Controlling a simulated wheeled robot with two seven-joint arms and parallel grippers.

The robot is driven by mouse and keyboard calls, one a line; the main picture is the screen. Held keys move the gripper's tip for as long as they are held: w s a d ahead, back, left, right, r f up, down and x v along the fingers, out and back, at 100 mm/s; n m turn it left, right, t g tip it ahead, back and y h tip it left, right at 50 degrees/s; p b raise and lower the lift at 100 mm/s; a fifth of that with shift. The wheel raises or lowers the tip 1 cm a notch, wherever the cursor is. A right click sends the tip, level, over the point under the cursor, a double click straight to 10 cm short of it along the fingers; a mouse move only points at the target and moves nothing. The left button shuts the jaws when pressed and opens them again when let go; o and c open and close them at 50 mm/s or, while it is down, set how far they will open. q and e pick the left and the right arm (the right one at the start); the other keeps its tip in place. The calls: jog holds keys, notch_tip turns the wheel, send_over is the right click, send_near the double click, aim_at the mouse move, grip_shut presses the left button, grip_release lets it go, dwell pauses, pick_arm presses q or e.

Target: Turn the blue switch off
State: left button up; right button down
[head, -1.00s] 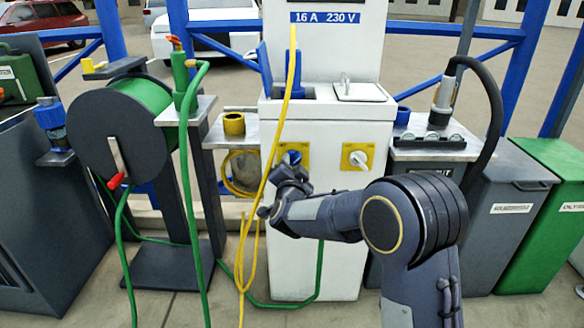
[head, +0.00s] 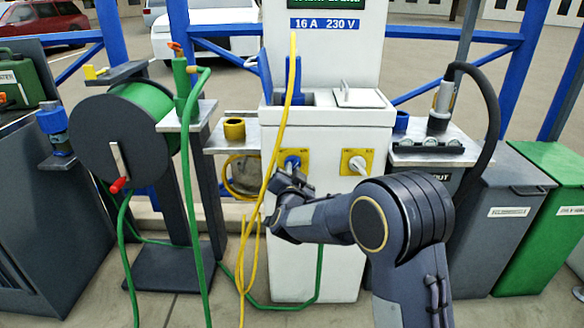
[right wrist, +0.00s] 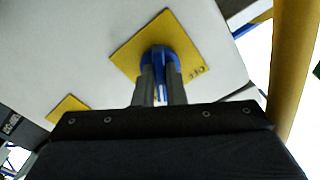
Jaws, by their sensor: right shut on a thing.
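The blue switch (head: 292,162) is a rotary knob on a yellow plate on the front of the white power pedestal (head: 310,230). It also shows in the right wrist view (right wrist: 158,54), on its yellow plate (right wrist: 184,34) with lettering, partly "OFF", at one edge. My right gripper (head: 290,174) reaches up to the knob from below. In the right wrist view its two fingers (right wrist: 160,80) are shut on the knob's grip. The knob's exact angle is partly hidden by the fingers. My left gripper is not in view.
A white switch (head: 357,162) on a second yellow plate is to the right. A yellow cable (head: 283,120) hangs close to the left of my right gripper. A green hose reel (head: 150,105) stands left; grey and green bins (head: 548,205) stand right.

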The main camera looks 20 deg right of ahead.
jog(key=shift+d+n+p, duration=0.15)
jog(key=shift+n+p, duration=4.65)
jog(key=shift+n, duration=2.9)
jog(key=c, duration=1.5)
grip_release()
